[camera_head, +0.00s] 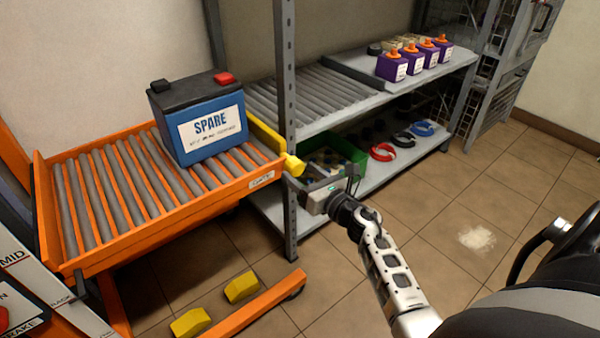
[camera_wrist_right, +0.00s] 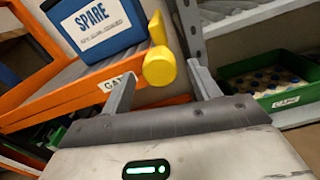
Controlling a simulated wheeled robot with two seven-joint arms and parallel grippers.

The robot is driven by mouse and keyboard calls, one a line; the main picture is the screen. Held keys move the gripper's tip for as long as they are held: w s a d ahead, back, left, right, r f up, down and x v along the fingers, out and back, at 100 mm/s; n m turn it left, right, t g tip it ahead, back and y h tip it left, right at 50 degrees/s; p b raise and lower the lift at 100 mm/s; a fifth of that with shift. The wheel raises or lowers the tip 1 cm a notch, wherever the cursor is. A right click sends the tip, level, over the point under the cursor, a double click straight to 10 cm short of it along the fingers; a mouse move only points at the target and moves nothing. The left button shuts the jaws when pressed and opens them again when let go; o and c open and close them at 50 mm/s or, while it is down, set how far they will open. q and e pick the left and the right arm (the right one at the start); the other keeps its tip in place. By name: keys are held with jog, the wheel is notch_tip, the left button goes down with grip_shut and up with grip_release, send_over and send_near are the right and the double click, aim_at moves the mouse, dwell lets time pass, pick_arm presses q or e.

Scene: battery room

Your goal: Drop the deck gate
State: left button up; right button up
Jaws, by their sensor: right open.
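The deck gate (camera_head: 268,141) is a yellow bar along the right end of the orange roller deck (camera_head: 180,223), standing above its rim. Its rounded yellow knob (camera_head: 294,166) sticks out at the near end, above a label that reads like GATE. My right gripper (camera_head: 322,182) is open beside the knob. In the right wrist view, the knob (camera_wrist_right: 159,68) appears between the two open fingers of the gripper (camera_wrist_right: 163,76), with gaps on both sides; I cannot tell how deep it sits. A blue SPARE battery (camera_head: 200,120) stands on the rollers. My left gripper is not in view.
A grey shelf post (camera_head: 289,110) rises close to the knob. The shelf rack holds rollers, purple bottles (camera_head: 412,62), a green bin (camera_head: 345,150) and coiled cables. Yellow blocks (camera_head: 241,287) sit low by the orange frame.

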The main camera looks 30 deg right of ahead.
jog(key=shift+w, duration=0.75)
jog(key=c, duration=1)
jog(key=shift+o, duration=0.2)
